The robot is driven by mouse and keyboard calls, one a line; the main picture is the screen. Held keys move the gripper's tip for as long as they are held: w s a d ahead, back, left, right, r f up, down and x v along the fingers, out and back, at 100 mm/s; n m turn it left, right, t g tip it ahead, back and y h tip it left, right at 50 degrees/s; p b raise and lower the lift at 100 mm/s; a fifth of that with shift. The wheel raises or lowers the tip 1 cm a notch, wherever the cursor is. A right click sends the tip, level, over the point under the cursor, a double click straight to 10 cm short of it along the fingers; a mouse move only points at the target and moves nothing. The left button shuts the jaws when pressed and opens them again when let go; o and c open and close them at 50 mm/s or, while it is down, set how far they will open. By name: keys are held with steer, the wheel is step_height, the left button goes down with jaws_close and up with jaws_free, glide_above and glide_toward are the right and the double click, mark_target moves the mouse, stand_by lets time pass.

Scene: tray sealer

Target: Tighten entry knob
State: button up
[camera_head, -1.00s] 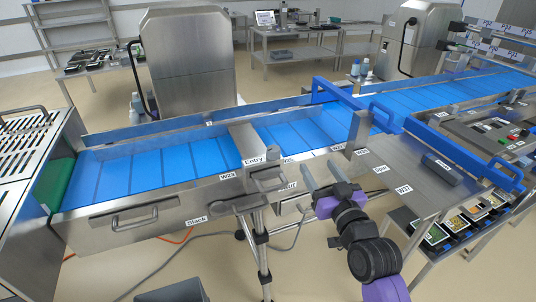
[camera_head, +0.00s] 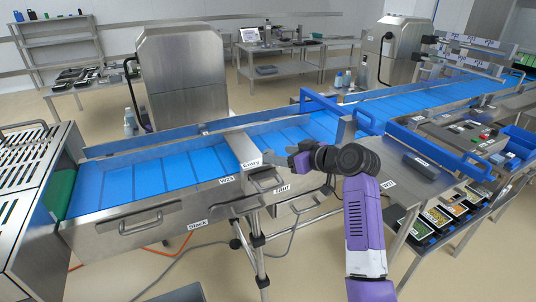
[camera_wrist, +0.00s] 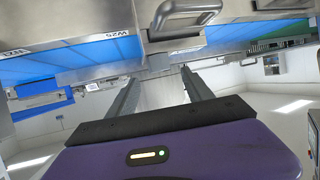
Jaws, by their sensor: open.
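The Entry label (camera_head: 251,164) is on a metal cross-piece (camera_head: 238,148) over the blue conveyor (camera_head: 150,178). A metal handle-like bracket (camera_head: 266,180) sticks out just below the label. A metal loop (camera_wrist: 185,20) shows at the top of the wrist view, beyond the fingertips; I cannot tell if it is the same part. No knob can be clearly made out. My gripper (camera_head: 283,158) is beside the label, to its right, pointing left.
The blue guard frame (camera_head: 340,105) stands behind my arm. A steel side table (camera_head: 400,165) is to the right, with trays of food (camera_head: 445,215) below it. A drawer-like panel with a handle (camera_head: 140,222) is at the front left. A stand leg (camera_head: 260,250) is under the conveyor.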

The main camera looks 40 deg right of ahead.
mark_target(271, 153)
steer(key=shift+p+x, duration=0.45)
steer(key=shift+x, duration=3.1)
jaws_close()
